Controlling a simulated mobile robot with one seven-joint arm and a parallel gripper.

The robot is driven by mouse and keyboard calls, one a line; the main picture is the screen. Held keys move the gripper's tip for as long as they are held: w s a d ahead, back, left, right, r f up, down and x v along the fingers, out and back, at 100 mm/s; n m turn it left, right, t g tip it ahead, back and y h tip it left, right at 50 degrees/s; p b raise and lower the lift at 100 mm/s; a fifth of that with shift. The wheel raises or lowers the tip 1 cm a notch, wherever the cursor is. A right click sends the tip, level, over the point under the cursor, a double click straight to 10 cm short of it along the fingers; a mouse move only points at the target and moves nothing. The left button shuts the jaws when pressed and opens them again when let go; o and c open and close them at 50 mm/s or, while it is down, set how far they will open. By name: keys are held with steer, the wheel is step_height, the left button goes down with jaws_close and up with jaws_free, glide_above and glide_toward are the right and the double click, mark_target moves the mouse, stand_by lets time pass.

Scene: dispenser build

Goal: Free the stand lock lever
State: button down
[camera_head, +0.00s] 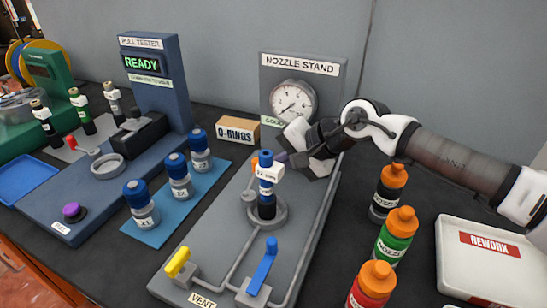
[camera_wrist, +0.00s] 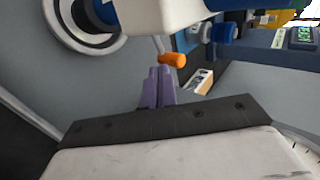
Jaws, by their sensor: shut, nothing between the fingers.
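The nozzle stand (camera_head: 290,72) has a gauge on its back panel and a round holder at its base. A blue-topped nozzle with a white label (camera_head: 266,172) stands upright in that holder. The lock lever has an orange tip (camera_head: 254,161), partly hidden behind the nozzle; in the wrist view the orange tip (camera_wrist: 172,59) sits on a thin grey rod. My gripper (camera_head: 283,157) is behind and right of the nozzle. In the wrist view its purple fingers (camera_wrist: 158,72) are shut and empty, just short of the orange tip. I cannot tell whether they touch it.
A yellow lever (camera_head: 178,262) and a blue lever (camera_head: 263,265) stand at the stand's front. An O-rings box (camera_head: 238,130) is behind left. Several orange-capped bottles (camera_head: 394,235) and a rework tray (camera_head: 490,250) are at the right. The pull tester (camera_head: 152,70) is at the left.

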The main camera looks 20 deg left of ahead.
steer(key=shift+a, duration=0.45)
steer(key=shift+a+f, duration=0.1)
steer(key=shift+w+a+f+b, duration=0.1)
steer(key=shift+a+b, duration=0.05)
steer(key=shift+b, duration=0.5)
steer(key=shift+w+a+b, duration=0.1)
steer(key=shift+a+b, duration=0.15)
steer(key=shift+b, duration=0.25)
steer(key=shift+r, duration=0.2)
steer(key=v, duration=1.3)
steer(key=shift+d+r+b, duration=0.25)
steer(key=shift+d+b, duration=0.05)
steer(key=shift+b, duration=0.1)
